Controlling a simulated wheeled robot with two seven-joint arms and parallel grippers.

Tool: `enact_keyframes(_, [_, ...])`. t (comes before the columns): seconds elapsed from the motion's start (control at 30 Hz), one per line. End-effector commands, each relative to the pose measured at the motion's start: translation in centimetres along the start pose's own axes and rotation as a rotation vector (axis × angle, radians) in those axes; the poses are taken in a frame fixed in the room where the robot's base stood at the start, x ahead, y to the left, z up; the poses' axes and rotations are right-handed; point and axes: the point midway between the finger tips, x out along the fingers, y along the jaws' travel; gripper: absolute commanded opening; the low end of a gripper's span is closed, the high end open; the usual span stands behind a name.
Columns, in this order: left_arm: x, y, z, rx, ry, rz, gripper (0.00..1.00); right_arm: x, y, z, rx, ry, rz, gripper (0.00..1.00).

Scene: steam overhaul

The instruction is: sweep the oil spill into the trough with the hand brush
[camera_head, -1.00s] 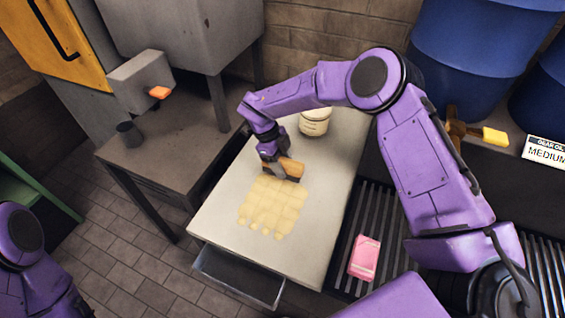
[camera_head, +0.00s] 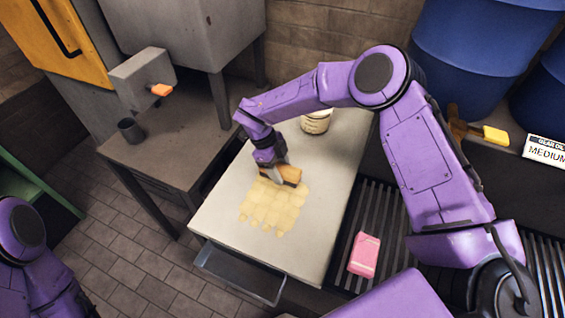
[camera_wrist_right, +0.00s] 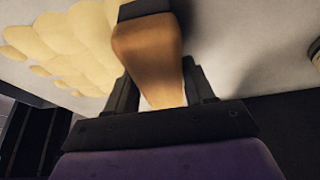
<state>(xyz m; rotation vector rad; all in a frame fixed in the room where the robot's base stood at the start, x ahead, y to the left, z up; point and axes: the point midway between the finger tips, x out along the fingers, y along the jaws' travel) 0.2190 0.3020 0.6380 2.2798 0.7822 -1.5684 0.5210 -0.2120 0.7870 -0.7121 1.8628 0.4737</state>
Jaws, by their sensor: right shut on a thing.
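The oil spill (camera_head: 270,207) is a pale yellow patch of merged blobs on the light table top (camera_head: 225,222); it also shows at the upper left of the right wrist view (camera_wrist_right: 70,45). My right gripper (camera_head: 273,168) is shut on the hand brush (camera_head: 289,173), which has a tan wooden body and a dark edge. In the right wrist view the brush (camera_wrist_right: 150,50) stands between the two dark fingers. The brush is at the spill's far edge; whether its bristles touch the table is unclear. The grey trough (camera_head: 240,275) hangs at the table's near edge. My left gripper is out of view.
A cream tub (camera_head: 317,121) stands at the table's far end. A pink box (camera_head: 364,256) lies on the dark slatted rack to the right. A grey bench (camera_head: 175,130) with a dark cup (camera_head: 130,131) is at left. The near table strip is bare.

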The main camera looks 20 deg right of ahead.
Motion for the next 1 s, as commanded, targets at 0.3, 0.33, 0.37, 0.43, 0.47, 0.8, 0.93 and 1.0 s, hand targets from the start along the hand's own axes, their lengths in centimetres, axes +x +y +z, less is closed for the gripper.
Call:
enact_keyframes(0.3, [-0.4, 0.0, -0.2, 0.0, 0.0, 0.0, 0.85, 0.0, 1.9, 0.0, -0.002, 0.001, 0.001, 0.29])
enact_keyframes(0.33, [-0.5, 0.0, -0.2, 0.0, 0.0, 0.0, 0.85, 0.1, 2.1, 0.0, -0.001, 0.001, 0.001, 0.29])
enact_keyframes(0.37, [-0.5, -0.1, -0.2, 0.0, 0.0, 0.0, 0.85, 0.1, 2.4, 0.0, -0.001, 0.001, 0.001, 0.29])
enact_keyframes(0.43, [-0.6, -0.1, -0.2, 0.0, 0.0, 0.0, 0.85, 0.2, 2.9, 0.0, 0.0, 0.001, 0.001, 0.29])
enact_keyframes(0.47, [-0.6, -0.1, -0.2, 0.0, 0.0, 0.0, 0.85, 0.2, 3.1, 0.1, 0.0, 0.001, 0.001, 0.29])
enact_keyframes(0.8, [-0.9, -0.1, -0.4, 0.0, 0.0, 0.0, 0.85, 0.3, 4.7, 0.1, -0.002, 0.002, 0.001, 0.29])
enact_keyframes(0.93, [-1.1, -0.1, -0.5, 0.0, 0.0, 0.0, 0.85, 0.4, 5.9, 0.1, -0.002, 0.002, 0.002, 0.29])
enact_keyframes(1.0, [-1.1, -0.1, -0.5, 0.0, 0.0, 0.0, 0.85, 0.5, 6.3, 0.1, -0.002, 0.002, 0.002, 0.29])
